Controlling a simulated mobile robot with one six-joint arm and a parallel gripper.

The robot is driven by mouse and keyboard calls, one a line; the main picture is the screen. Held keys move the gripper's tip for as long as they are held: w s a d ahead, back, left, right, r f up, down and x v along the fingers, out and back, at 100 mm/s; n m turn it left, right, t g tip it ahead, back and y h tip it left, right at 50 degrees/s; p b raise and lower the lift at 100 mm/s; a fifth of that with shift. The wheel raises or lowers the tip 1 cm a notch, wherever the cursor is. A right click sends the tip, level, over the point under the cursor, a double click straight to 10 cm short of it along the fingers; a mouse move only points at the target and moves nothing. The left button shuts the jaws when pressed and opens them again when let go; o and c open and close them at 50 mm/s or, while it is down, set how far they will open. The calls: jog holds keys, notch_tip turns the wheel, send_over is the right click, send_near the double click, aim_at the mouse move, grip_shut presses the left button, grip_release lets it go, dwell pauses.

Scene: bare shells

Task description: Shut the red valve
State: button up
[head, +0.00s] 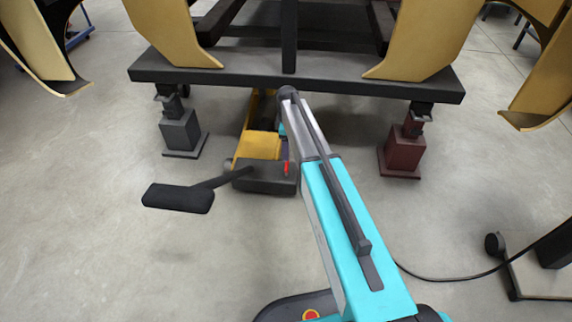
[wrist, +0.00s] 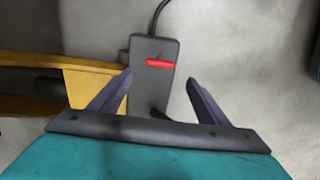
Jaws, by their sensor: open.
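The red valve (wrist: 160,64) is a short red bar lying crosswise on top of a dark grey block (wrist: 150,90). In the head view the red valve (head: 286,168) is a small red mark on the near end of the yellow jack (head: 258,146), close beside my arm. My gripper (wrist: 159,77) is open, its two purple fingers spread to the left and right of the block in the wrist view. The valve shows between the fingertip lines, slightly beyond them, and nothing is held. I cannot tell the height gap. In the head view my arm hides most of the gripper.
A black pedal or handle (head: 178,198) sticks out left from the jack. A dark frame beam (head: 240,82) with tan curved shells (head: 425,40) spans above. A grey stand (head: 181,135) and a dark red stand (head: 401,150) flank the jack. The floor in front is mostly clear.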

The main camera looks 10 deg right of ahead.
aim_at(287, 164)
notch_tip(287, 164, down, 10)
jog(key=b, duration=0.3)
dwell(0.3)
